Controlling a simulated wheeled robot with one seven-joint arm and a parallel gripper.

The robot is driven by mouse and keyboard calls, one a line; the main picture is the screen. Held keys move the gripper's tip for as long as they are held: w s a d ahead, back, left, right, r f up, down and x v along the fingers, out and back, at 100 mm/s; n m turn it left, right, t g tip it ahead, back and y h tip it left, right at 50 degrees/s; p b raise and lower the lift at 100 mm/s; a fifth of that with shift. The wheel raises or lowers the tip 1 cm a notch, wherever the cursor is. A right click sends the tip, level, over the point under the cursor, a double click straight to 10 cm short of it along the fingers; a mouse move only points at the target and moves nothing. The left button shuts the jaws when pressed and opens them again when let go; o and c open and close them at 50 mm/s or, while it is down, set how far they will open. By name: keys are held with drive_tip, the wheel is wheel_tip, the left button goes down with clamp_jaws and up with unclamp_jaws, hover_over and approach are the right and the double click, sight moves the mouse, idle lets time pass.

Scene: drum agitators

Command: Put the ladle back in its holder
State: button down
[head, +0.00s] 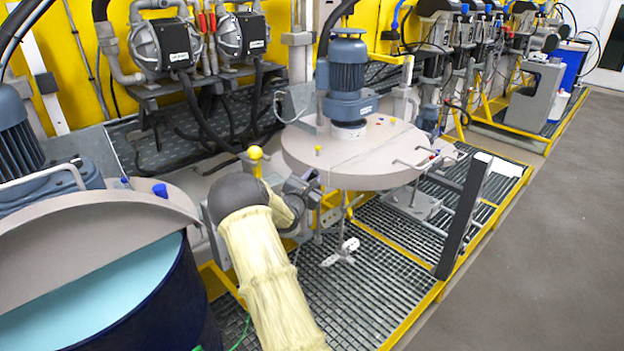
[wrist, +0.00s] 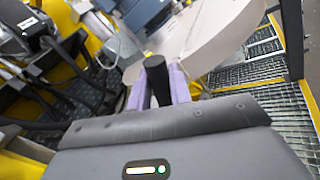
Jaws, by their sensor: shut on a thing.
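My gripper (head: 305,186) is at the middle of the head view, just in front of the grey round lid's left edge. In the wrist view its two purple-grey fingers are shut on a dark upright rod (wrist: 157,80), which looks like the ladle's handle. The rest of the ladle is hidden behind my gripper and cannot be made out in either view. I cannot pick out the ladle's holder with certainty.
A grey round lid (head: 365,160) with a blue motor (head: 347,75) is beside my gripper. A white propeller (head: 343,252) hangs below it over the grating. An open blue drum (head: 140,300) with light-blue liquid stands at left. Grey floor (head: 540,220) is clear at right.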

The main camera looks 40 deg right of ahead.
drive_tip(key=c, duration=1.2)
unclamp_jaws()
drive_tip(key=b+v, duration=0.5)
drive_tip(key=v, duration=1.2)
drive_tip(key=shift+s+a, duration=0.15)
